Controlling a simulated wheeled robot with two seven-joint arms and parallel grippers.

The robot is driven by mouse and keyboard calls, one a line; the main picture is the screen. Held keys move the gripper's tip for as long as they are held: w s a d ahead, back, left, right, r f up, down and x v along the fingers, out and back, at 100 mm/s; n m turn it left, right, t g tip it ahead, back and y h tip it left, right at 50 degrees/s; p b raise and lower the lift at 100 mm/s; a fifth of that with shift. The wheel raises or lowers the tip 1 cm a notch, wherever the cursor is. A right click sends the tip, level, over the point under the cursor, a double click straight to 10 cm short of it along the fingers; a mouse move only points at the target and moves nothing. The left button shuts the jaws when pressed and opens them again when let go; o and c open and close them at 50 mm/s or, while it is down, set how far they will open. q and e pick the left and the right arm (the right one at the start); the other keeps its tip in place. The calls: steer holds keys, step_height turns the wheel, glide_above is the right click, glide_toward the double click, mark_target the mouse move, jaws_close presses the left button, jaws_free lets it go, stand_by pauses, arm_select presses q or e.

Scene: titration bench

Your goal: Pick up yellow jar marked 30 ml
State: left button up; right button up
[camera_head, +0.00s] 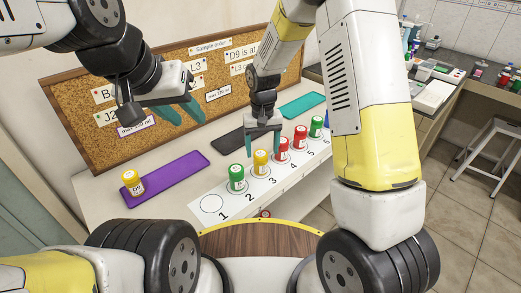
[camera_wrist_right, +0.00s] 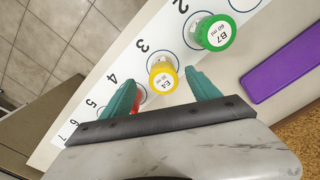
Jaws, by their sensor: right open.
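The yellow jar marked 30 ml (camera_head: 260,163) stands upright at spot 3 of the numbered white strip. In the right wrist view its yellow cap (camera_wrist_right: 162,76) reads E4, 30 ml. My right gripper (camera_head: 263,142) is open above and just behind it. In the wrist view the open teal fingers (camera_wrist_right: 160,85) lie on either side of the jar, with no grip on it. My left gripper (camera_head: 181,113) is open and empty in front of the corkboard. Another yellow-capped jar (camera_head: 132,183) stands on the purple tray.
A green jar marked 60 ml (camera_wrist_right: 214,32) stands at spot 2, beside the yellow one. Two red jars (camera_head: 282,150) and another green jar (camera_head: 316,127) continue the row. Spot 1 (camera_head: 211,203) is empty. The purple tray (camera_head: 180,178), a black mat (camera_head: 230,142) and a teal mat (camera_head: 302,105) lie behind.

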mark_target(261, 162)
steer(key=f, duration=0.4)
steer(key=w+f, duration=0.1)
steer(key=f, duration=0.2)
steer(key=shift+a, duration=0.3)
steer(key=shift+s, duration=0.1)
steer(key=c, duration=1.4)
steer(key=shift+c, duration=0.3)
